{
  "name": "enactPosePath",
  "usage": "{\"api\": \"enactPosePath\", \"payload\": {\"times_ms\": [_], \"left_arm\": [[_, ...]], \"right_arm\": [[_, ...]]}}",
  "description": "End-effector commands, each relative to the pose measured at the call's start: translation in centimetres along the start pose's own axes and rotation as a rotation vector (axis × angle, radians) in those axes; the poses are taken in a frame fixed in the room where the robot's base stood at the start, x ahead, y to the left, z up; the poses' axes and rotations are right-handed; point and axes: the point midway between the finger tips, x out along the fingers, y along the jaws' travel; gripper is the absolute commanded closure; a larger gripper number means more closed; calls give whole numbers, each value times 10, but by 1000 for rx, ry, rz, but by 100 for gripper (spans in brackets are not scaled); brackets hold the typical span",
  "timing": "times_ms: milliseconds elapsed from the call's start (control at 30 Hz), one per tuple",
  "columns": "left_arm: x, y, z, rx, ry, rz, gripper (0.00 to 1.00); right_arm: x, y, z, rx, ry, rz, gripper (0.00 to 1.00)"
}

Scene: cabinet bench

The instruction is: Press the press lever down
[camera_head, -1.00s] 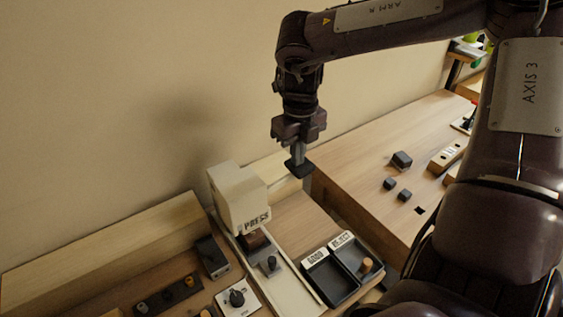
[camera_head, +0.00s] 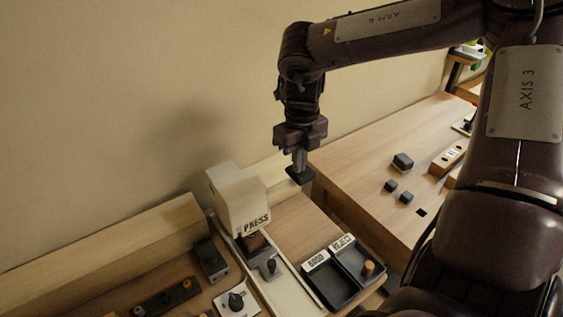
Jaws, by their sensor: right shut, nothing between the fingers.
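The press (camera_head: 238,199) is a cream block labelled PRESS, standing on a pale base strip at the lower middle. A brown block sits under its head. My left gripper is not in view.
A black two-part tray (camera_head: 333,290) labelled GOOD and REJECT stands right of the press, with a wooden peg in the REJECT side. A knob panel (camera_head: 237,299) and dark box (camera_head: 211,260) lie left. Dark blocks (camera_head: 403,162) sit on the right bench (camera_head: 365,180).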

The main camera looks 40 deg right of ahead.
Motion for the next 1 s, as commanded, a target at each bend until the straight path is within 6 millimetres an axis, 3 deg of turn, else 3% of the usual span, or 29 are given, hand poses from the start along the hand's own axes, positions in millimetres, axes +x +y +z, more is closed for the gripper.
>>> {"api": "enactPosePath", "payload": {"times_ms": [167,567,1000], "left_arm": [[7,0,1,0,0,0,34],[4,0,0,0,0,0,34],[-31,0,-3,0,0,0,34]], "right_arm": [[10,-1,0,0,2,0,100],[8,0,-2,0,6,1,100],[-40,7,-1,0,3,-1,100]]}}
